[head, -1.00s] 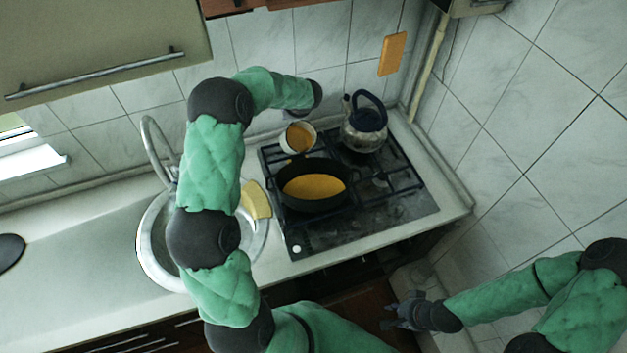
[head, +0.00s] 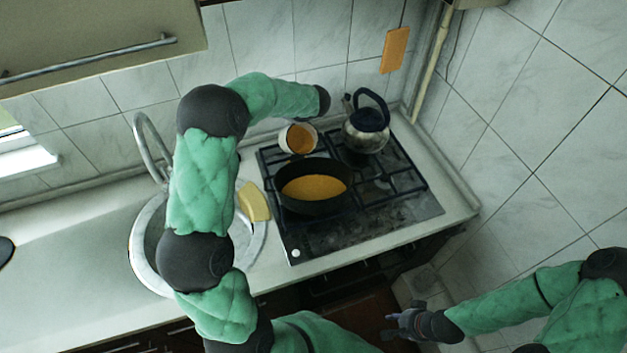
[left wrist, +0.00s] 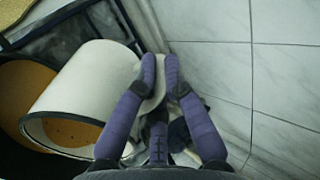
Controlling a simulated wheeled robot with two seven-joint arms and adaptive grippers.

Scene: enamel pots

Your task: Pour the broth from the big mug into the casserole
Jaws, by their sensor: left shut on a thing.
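The big mug (head: 312,128) is white with a dark rim and is tilted above the far side of the casserole. Orange-brown broth (head: 300,139) shows inside it. The casserole (head: 314,207) is black, stands on the hob and holds orange broth (head: 313,187). In the left wrist view the mug (left wrist: 85,85) lies tipped to the left, its mouth over the casserole's broth (left wrist: 22,88). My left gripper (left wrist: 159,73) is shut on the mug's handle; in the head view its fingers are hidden. My right gripper (head: 398,325) is open and empty, low at the right, away from the hob.
A kettle (head: 366,138) with a dark handle stands on the hob (head: 385,215), right of the mug. A yellow sponge or cloth (head: 254,201) lies by the sink (head: 143,262) to the left. The tiled wall (head: 540,130) bounds the right side.

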